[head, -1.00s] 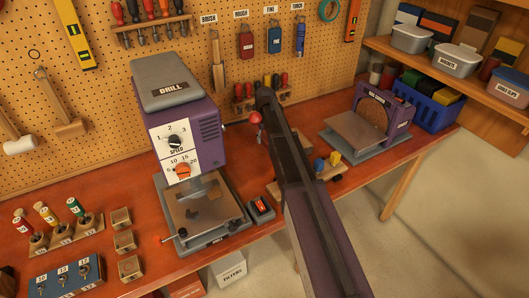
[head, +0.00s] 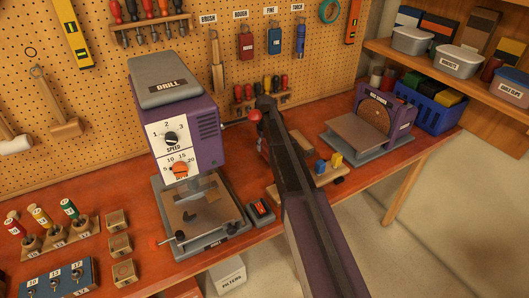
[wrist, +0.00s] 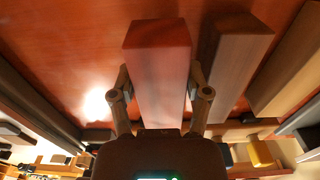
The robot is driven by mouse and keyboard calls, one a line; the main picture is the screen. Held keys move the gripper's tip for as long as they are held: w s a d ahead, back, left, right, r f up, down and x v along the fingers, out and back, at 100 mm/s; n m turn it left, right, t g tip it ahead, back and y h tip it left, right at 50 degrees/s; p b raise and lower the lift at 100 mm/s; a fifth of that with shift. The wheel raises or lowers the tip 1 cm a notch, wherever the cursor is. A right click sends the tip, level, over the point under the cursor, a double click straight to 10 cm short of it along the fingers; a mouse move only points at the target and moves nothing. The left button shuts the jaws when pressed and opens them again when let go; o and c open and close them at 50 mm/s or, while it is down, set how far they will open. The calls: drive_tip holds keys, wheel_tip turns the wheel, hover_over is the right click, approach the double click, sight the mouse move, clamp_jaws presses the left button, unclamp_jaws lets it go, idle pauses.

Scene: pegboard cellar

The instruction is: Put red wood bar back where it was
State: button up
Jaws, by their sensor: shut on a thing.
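In the wrist view the red wood bar (wrist: 158,65) is a thick, straight, reddish block seen end on. My gripper (wrist: 160,92) is shut on it, with one finger against each side. The bar points away over the orange-red bench top; I cannot tell whether it touches the surface. A brown-grey bar (wrist: 232,60) lies just to its right, nearly parallel. A wider tan bar (wrist: 290,70) lies further right.
The drill press (head: 175,130) stands left of my arm, its red lever knob (head: 255,116) close to the arm. Bit racks and small wood blocks (head: 120,244) fill the left.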

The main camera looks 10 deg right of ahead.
sight(265, 144)
drive_tip(key=shift+f+b, duration=0.65)
drive_tip(key=shift+f, duration=0.3)
drive_tip(key=shift+f, duration=0.15)
drive_tip(key=o, duration=1)
wheel_tip(265, 144, up, 12)
drive_tip(key=p, duration=1.2)
drive_tip(key=shift+r, duration=0.2)
drive_tip(key=shift+s, duration=0.1)
